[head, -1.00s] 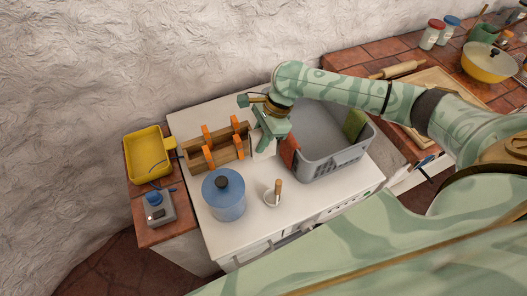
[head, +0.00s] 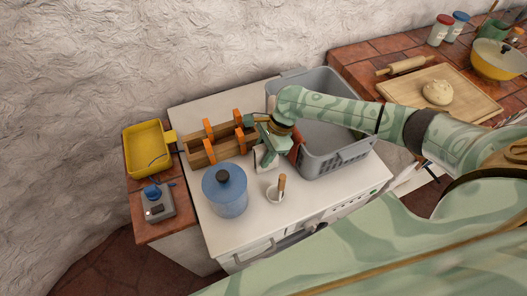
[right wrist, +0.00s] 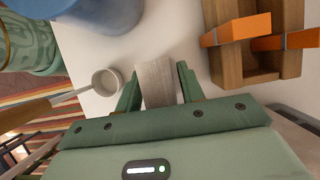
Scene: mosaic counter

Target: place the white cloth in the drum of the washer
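The white cloth (right wrist: 156,82) shows as a pale textured piece between the two fingers of my right gripper (right wrist: 158,88) in the right wrist view. The fingers are closed against its sides. In the head view my right gripper (head: 266,155) is above the white top, between the orange-clamped wooden piece and the grey basket; only a little of the cloth shows there. The washer (head: 232,238) is the white appliance under these things, seen from above. Its front is steeply foreshortened and partly covered by my own green body, so the drum inside is hidden. My left gripper is out of view.
On the white top stand a blue lidded canister (head: 226,192), a small white cup with a wooden handle (head: 276,192), the clamped wooden piece (head: 215,147) and a grey basket (head: 335,160) with a red item. A yellow tray (head: 148,152) is left; a cutting board (head: 470,100) right.

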